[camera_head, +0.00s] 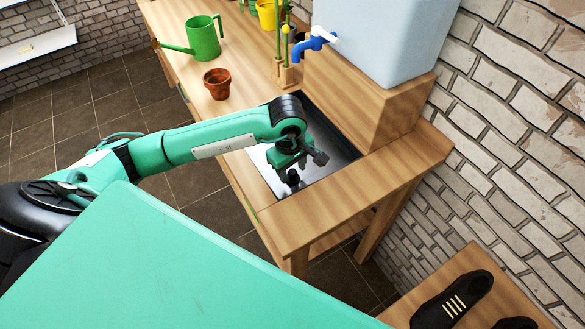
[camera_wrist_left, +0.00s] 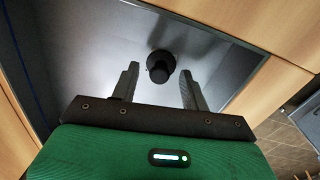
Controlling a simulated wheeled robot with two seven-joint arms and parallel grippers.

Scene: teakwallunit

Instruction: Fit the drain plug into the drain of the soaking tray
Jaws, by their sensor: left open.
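The black drain plug (camera_head: 293,177) stands in the metal soaking tray (camera_head: 337,160), which is set into the wooden bench. In the left wrist view the plug (camera_wrist_left: 157,66) shows a round base and a knob. My left gripper (camera_head: 296,163) is over the tray, pointing down at the plug. It is open, with one finger on each side of the knob in the wrist view and a gap on both sides. The drain is not visible; I cannot tell whether the plug sits over it. My right gripper is not in view.
A wooden block carrying a pale blue water tank (camera_head: 385,35) with a blue tap (camera_head: 313,43) rises behind the tray. A terracotta pot (camera_head: 217,84) and a green watering can (camera_head: 203,40) stand farther along the bench. A dark shoe (camera_head: 453,300) lies at lower right.

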